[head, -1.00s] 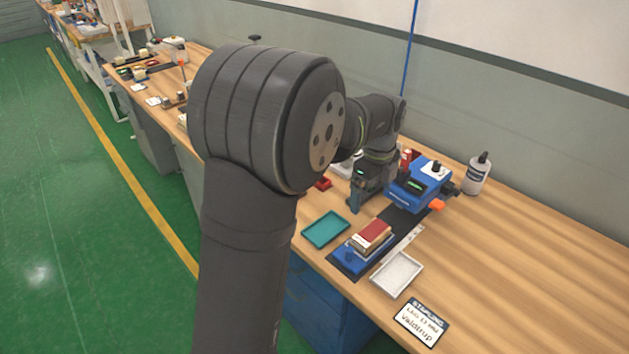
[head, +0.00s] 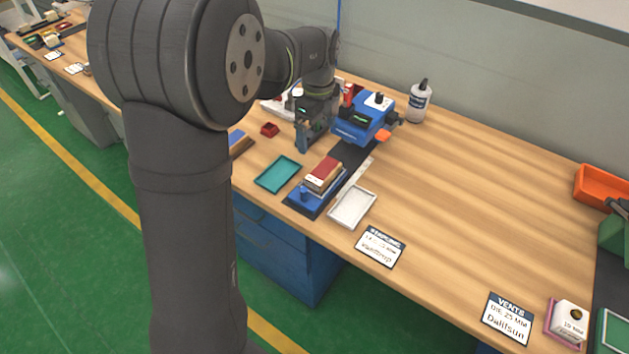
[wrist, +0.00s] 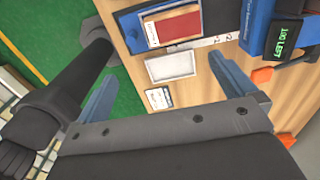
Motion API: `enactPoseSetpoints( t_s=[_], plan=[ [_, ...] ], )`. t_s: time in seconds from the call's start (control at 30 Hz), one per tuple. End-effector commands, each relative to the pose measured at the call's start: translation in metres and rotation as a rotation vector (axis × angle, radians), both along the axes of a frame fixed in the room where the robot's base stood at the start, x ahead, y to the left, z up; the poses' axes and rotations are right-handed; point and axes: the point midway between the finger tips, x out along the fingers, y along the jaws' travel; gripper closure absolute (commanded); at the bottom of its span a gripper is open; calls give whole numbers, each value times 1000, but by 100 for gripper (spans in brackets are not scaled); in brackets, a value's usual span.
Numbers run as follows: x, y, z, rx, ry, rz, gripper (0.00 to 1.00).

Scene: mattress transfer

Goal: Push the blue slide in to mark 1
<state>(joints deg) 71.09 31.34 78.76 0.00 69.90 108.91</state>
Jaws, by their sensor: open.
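The blue slide (head: 307,201) lies at the front end of a dark track running back to the blue stapling machine (head: 362,128). A stack of booklets with a red cover (head: 325,173) sits on the slide. A pale marked strip (head: 357,174) runs along the track's right side; its marks are too small to read in the head view. My gripper (head: 304,146) is open, above and behind the slide, left of the machine. In the wrist view its two blue fingers (wrist: 165,68) are spread with nothing between them; the slide (wrist: 128,32) shows beyond them.
A teal tray (head: 278,174) lies left of the slide and a white tray (head: 353,207) right of it. A sign card (head: 381,247) lies near the front edge. A bottle (head: 419,102) stands behind the machine. The bench between them and the orange bin (head: 602,185) is mostly clear.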

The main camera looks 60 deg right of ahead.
Motion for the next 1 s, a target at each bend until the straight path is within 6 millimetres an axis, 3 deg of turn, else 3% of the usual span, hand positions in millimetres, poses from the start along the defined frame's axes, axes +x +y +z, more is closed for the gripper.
enactPoseSetpoints(
  t_s=[0.4,0.43,0.57,0.73,1.0],
  plan=[
    [0,0,0,0,0,0,0],
    [0,0,0,0,0,0,2],
    [0,1,0,0,0,30,28],
    [0,9,2,0,0,246,59],
    [0,30,5,-1,0,810,59]
  ],
)
